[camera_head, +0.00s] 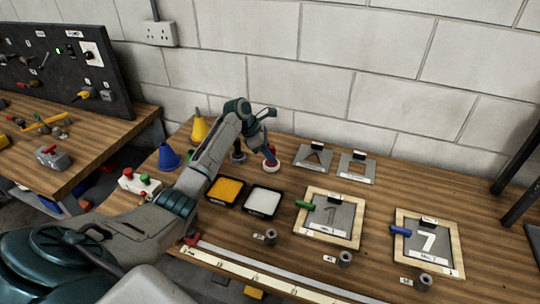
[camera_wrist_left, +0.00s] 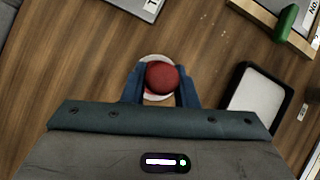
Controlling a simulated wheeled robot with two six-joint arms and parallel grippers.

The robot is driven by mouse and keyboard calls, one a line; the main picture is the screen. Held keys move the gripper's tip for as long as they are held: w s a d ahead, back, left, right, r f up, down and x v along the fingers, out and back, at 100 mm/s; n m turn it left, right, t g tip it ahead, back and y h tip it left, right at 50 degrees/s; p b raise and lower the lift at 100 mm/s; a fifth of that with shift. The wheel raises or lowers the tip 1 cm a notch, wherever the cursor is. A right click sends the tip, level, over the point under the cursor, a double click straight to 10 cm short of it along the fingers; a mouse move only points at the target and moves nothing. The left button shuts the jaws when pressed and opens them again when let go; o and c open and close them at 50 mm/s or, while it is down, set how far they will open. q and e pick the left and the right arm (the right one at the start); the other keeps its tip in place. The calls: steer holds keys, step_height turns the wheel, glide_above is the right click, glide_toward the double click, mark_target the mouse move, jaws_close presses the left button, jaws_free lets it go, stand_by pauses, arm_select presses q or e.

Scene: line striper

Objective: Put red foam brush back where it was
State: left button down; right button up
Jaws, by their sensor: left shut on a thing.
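The red foam brush shows as a round red end in the left wrist view (camera_wrist_left: 162,77), and as a small red patch in the head view (camera_head: 268,153). My left gripper (camera_head: 267,146) points down at the back of the table and is shut on the brush, a blue finger on either side. A white round piece (camera_head: 272,167) shows around and below the red end. I cannot tell whether the brush touches it or the table. My right gripper is not in view.
An orange paint tray (camera_head: 226,189) and a white paint tray (camera_head: 263,201) lie in front. Two wooden frames hold a green brush (camera_head: 305,205) and a blue brush (camera_head: 400,231). Yellow (camera_head: 199,128) and blue (camera_head: 168,157) cones stand left.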

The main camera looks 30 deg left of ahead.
arm_select(q)
steer(key=c, duration=1.1)
jaws_free()
steer(key=shift+f, duration=0.15)
steer(key=shift+c, duration=0.2)
steer(key=shift+a+r, duration=0.2)
steer(key=shift+r, duration=0.2)
steer(key=b+v, duration=0.3)
steer(key=v, duration=0.8)
steer(key=shift+r, duration=0.2)
steer(key=shift+s+a, duration=0.1)
steer(key=shift+s, duration=0.05)
